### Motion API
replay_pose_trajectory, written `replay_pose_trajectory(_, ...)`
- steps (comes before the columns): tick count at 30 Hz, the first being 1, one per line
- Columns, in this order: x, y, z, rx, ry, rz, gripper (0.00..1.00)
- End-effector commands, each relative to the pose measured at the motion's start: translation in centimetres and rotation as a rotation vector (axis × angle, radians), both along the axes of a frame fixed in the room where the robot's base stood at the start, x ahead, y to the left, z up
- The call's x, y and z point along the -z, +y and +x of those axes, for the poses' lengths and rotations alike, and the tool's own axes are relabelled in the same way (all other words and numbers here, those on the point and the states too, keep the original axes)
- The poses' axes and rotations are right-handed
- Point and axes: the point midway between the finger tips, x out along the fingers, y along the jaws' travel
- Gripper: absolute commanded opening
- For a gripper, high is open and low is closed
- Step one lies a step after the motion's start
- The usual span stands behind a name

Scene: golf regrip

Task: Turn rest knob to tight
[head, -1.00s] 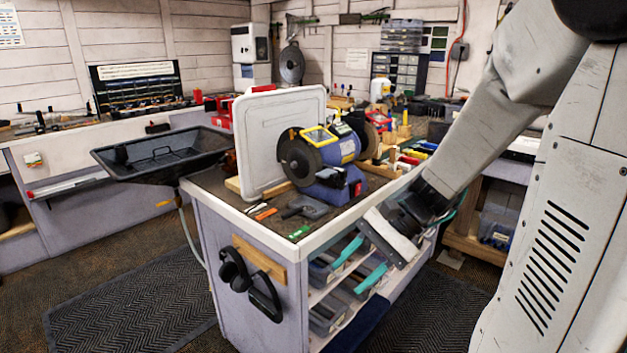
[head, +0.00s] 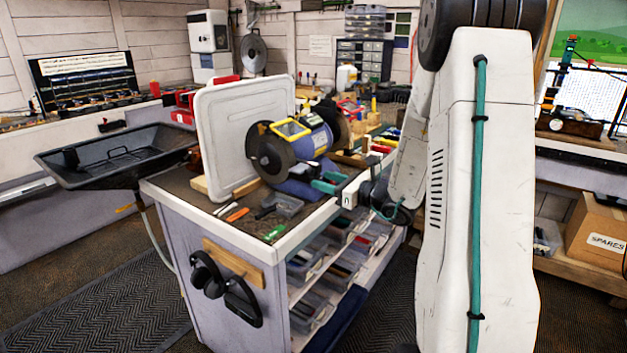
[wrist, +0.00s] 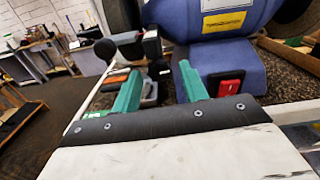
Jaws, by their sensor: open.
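The blue bench grinder (head: 313,140) stands on the bench, with dark wheels and a yellow-framed shield; its blue body also fills the top of the wrist view (wrist: 225,60). A round black knob (wrist: 105,48) shows at upper left in the wrist view, beside a dark block; I cannot tell for sure that it is the rest knob. My gripper (wrist: 158,70) is open and empty, its green fingers pointing at the grinder's base, apart from the knob. In the head view my gripper (head: 322,182) is at the bench's right edge, close to the grinder.
A red switch (wrist: 230,88) sits on the grinder's base, right of my right finger. A white upright board (head: 240,135) stands left of the grinder. A small grey tray (head: 286,205) and hand tools lie in front. Bins fill the shelves (head: 335,235) below.

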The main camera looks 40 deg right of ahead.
Motion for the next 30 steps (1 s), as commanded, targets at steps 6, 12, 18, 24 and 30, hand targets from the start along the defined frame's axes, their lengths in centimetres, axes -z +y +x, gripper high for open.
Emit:
replay_pose_trajectory(6,0.0,1.2,2.5,-0.005,0.0,0.0,0.44)
replay_pose_trajectory(12,0.0,1.5,3.0,-0.007,0.0,0.0,0.44)
replay_pose_trajectory(18,0.0,1.6,3.0,-0.008,0.0,0.0,0.27)
replay_pose_trajectory(24,0.0,1.6,3.0,-0.009,0.001,0.001,0.04)
replay_pose_trajectory(30,0.0,1.6,3.0,-0.01,0.037,0.102,0.04)
